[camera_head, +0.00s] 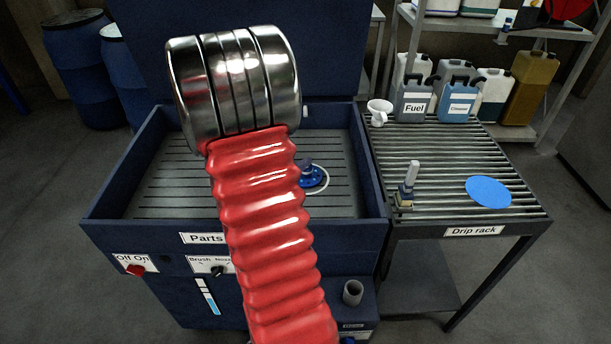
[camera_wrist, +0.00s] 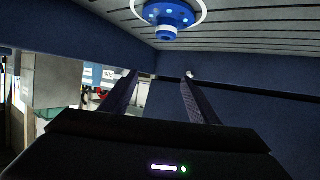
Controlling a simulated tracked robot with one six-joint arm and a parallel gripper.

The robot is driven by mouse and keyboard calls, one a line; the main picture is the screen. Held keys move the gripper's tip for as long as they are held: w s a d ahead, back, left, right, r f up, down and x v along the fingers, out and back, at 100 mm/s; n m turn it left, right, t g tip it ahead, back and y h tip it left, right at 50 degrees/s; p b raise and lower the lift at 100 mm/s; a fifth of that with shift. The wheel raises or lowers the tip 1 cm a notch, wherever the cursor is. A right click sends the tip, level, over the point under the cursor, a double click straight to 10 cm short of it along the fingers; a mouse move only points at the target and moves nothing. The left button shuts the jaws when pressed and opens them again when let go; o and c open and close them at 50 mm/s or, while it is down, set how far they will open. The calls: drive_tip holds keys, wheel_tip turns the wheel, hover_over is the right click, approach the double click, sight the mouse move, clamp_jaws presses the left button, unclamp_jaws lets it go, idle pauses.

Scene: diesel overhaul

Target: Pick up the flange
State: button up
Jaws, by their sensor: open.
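The flange (camera_head: 313,176) is a blue round part with a raised hub. It lies on the slatted floor of the parts washer (camera_head: 180,205), inside a white ring mark, and my arm hides part of its left side in the head view. In the wrist view the flange (camera_wrist: 172,14) shows at the top edge, partly cut off, with light dots around its rim. My gripper (camera_wrist: 158,76) is open, its two dark fingers apart with nothing between them. The flange is beyond the fingertips and above them in the picture. The gripper is not visible in the head view.
The washer's dark blue walls (camera_wrist: 235,85) rise close around the gripper. To the right, the drip rack (camera_head: 430,165) holds a white mug (camera_head: 379,112), a brush (camera_head: 407,186) and a blue disc (camera_head: 488,192). Jugs (camera_head: 458,98) stand behind it.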

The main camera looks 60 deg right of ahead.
approach(306, 172)
drive_tip(key=shift+w+d+r, duration=0.15)
drive_tip(key=shift+d+r, duration=0.05)
drive_tip(key=shift+d, duration=0.35)
drive_tip(key=shift+w+d+r, duration=0.15)
drive_tip(key=shift+d+r, duration=0.05)
drive_tip(key=shift+d, duration=0.4)
drive_tip(key=shift+d+f, duration=0.4)
drive_tip(key=shift+f, duration=0.3)
drive_tip(key=shift+d+f, duration=0.45)
drive_tip(key=shift+f, duration=0.2)
drive_tip(key=shift+d, duration=0.3)
drive_tip(key=shift+x, duration=2.55)
drive_tip(key=shift+a, duration=0.1)
clamp_jaws()
